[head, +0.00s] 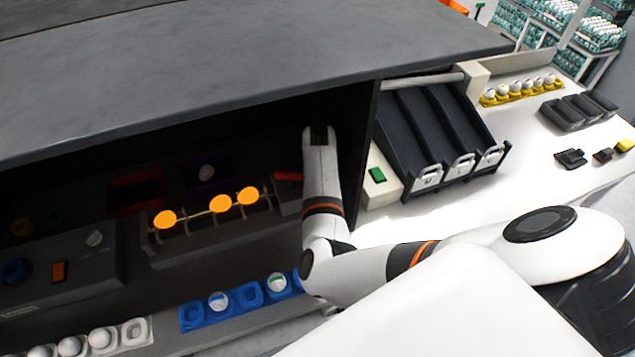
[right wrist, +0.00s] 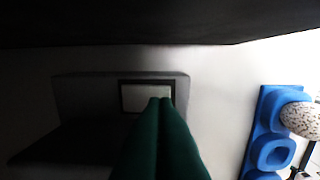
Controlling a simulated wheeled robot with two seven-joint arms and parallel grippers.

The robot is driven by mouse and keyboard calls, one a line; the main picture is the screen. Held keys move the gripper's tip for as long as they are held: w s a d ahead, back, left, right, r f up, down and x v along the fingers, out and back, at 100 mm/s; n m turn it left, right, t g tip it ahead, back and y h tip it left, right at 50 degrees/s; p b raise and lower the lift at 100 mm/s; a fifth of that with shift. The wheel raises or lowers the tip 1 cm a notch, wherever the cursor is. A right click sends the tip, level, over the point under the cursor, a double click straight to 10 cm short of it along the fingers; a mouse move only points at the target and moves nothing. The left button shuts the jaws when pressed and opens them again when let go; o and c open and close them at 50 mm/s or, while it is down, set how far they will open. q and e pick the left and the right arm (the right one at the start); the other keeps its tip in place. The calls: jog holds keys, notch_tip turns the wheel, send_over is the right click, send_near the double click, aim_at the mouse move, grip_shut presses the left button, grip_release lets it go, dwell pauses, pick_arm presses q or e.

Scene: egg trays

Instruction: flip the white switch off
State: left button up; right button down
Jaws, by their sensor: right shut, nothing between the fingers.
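The white switch (right wrist: 146,97) is a pale rectangular rocker in a dark frame on a grey box, seen in the right wrist view. The two dark green fingertips of my right gripper (right wrist: 160,101) are together and empty, overlapping the switch's lower right part. I cannot tell whether they touch it. In the head view my right gripper (head: 320,132) reaches in under the dark hood, and I cannot make out the white switch there. My left gripper is in no view.
The dark hood (head: 230,65) hangs over the work area. Glowing orange discs (head: 220,204) sit on a rack left of my arm. A blue egg tray (head: 191,317) lies in front and also shows in the right wrist view (right wrist: 272,153). A green button (head: 377,174) is to the right.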

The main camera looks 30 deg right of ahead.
jog(key=shift+f+b, duration=0.6)
jog(key=shift+f, duration=0.35)
dwell(0.5)
notch_tip(320, 180, up, 3)
jog(key=p, duration=0.3)
jog(key=shift+r, duration=2.05)
jog(key=shift+f, duration=0.1)
